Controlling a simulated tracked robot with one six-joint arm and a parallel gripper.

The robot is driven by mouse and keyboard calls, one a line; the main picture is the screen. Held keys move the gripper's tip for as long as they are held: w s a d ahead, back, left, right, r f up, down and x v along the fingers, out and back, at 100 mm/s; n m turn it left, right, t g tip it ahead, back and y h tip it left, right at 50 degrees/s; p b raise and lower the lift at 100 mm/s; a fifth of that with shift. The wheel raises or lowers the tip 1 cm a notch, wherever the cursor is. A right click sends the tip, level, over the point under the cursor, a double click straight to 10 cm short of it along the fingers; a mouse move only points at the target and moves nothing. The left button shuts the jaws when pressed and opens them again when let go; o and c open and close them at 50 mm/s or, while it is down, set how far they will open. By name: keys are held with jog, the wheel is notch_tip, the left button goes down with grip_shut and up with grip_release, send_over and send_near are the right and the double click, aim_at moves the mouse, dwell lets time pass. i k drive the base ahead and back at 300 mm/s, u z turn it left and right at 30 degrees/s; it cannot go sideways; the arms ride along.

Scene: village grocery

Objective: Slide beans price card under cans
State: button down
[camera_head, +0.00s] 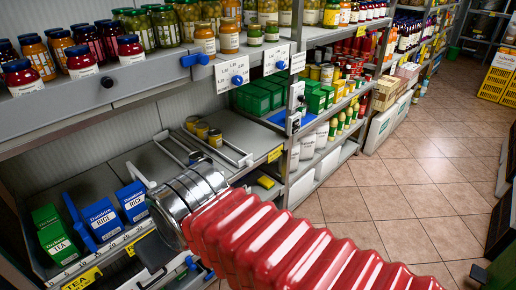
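Several small cans with yellowish lids (202,130) stand on the middle shelf between grey rails. I cannot read their labels. White price cards hang on the upper shelf edge; one (223,77) has a blue knob, and another (276,60) hangs to its right. Yellow labels sit on the lower shelf edge, one (275,154) right of the cans. I cannot tell which card is for beans. My arm, red ribbed sleeve and metal cuff, reaches in from the lower right to the shelf front, below the cans.
Blue rice boxes (101,219) and a green tea box (56,239) stand at the shelf's left. Jars (82,61) fill the upper shelf above. Middle shelf space (90,186) behind the boxes is bare. Tiled floor (400,190) is open at right; yellow crates (496,80) stand farther back.

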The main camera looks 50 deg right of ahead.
aim_at(278, 152)
jog(key=z, duration=1.7)
